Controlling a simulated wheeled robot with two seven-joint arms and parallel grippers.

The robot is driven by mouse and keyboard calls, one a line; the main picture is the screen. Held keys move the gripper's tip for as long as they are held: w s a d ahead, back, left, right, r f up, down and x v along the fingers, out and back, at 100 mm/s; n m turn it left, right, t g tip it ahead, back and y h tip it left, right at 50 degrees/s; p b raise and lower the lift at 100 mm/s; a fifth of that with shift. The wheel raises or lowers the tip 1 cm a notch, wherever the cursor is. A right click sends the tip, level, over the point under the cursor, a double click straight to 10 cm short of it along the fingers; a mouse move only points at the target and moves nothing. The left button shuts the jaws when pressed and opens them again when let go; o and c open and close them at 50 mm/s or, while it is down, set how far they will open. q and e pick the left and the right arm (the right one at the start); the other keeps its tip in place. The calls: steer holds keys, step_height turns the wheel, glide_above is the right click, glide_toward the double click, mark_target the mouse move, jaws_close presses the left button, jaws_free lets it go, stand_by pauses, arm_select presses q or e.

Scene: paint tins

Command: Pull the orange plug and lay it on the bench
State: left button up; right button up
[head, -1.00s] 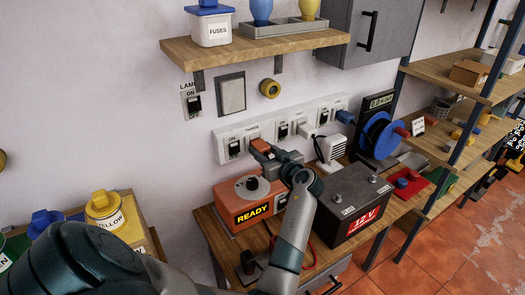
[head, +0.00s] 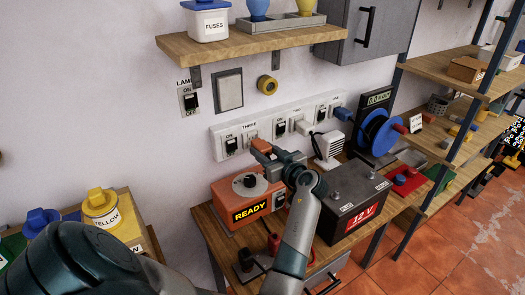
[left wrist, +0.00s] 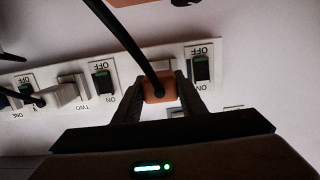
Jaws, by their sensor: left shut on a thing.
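The orange plug (head: 261,145) is between the fingertips of my left gripper (head: 264,150), in front of the left part of the white socket strip (head: 219,142). The left wrist view shows the plug (left wrist: 160,88) squeezed between both fingers (left wrist: 157,98), with a black cord running from it. In the head view the plug stands a little off the socket labelled THREE; whether its pins are fully clear cannot be told. The wooden bench (head: 213,236) is below the strip. My right gripper is not in view.
An orange box with a READY display (head: 249,211) and a black 12 V battery (head: 350,205) stand on the bench under my arm. A shelf (head: 250,42) hangs above.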

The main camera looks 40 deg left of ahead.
mark_target(267, 155)
arm_select(q)
steer(key=shift+d, duration=0.15)
stand_by(0.3)
steer(key=shift+f+b+v, duration=0.15)
steer(key=shift+b+v, duration=0.25)
steer(key=shift+v, duration=0.35)
steer(key=shift+f+b+v, duration=0.2)
steer(key=shift+b+v, duration=0.2)
steer(key=shift+v, duration=0.35)
steer(key=shift+s+d+r, duration=0.1)
steer(key=shift+s+d, duration=0.1)
steer(key=shift+d, duration=0.2)
